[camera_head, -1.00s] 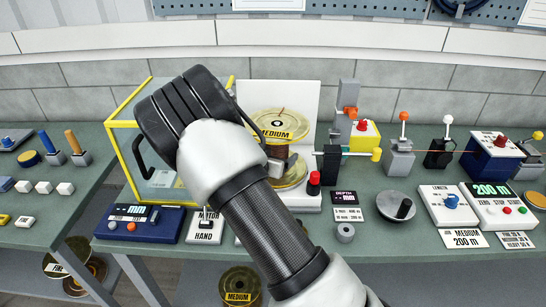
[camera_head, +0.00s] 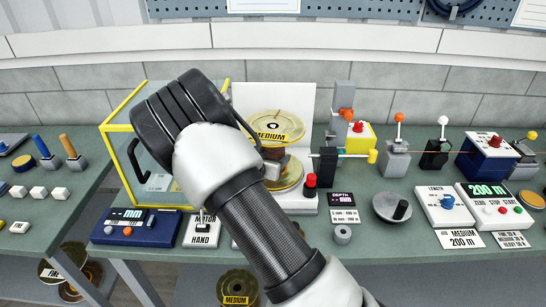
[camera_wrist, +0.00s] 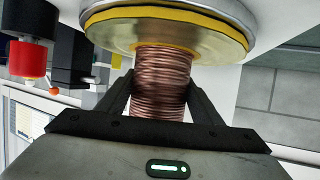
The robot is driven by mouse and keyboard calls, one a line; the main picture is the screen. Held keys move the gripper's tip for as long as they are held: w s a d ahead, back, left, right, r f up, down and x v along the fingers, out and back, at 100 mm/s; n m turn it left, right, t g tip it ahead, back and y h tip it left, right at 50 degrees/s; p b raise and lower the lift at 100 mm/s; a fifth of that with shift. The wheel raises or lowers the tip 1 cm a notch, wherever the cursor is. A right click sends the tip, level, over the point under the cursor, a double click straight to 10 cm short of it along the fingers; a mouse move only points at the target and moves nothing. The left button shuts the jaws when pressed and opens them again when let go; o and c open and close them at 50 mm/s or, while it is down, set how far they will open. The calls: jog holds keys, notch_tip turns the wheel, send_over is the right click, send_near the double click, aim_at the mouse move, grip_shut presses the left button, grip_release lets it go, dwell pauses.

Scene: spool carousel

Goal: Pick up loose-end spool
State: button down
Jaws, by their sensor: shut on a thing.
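The spool has gold flanges, with a yellow MEDIUM label on the upper one (camera_head: 270,130), and stands upright before a white backboard. Its lower flange (camera_head: 290,177) is low over the white base; I cannot tell if they touch. In the wrist view, copper wire (camera_wrist: 162,75) is wound around its core, with a gold flange (camera_wrist: 165,30) at the top of the picture. My gripper (camera_wrist: 160,98) is shut on the wound core, one dark finger on each side. In the head view my arm hides most of the gripper and part of the spool.
A yellow-framed clear box (camera_head: 135,150) stands left, close behind my wrist. A red-topped black post (camera_head: 310,185) stands just right of the spool. Further right are a grey crank disc (camera_head: 390,207) and a control box (camera_head: 490,205). Another MEDIUM spool (camera_head: 238,288) is below the bench.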

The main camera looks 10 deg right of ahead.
aim_at(271, 129)
jog(key=shift+w+r+p, duration=0.1)
jog(key=shift+r+p, duration=1.75)
jog(key=shift+r, duration=0.9)
jog(key=shift+r, duration=0.1)
jog(key=shift+r+p, duration=0.95)
jog(key=shift+r, duration=1.45)
jog(key=shift+r, duration=0.1)
jog(key=shift+r, duration=2.4)
jog(key=shift+r, duration=2.4)
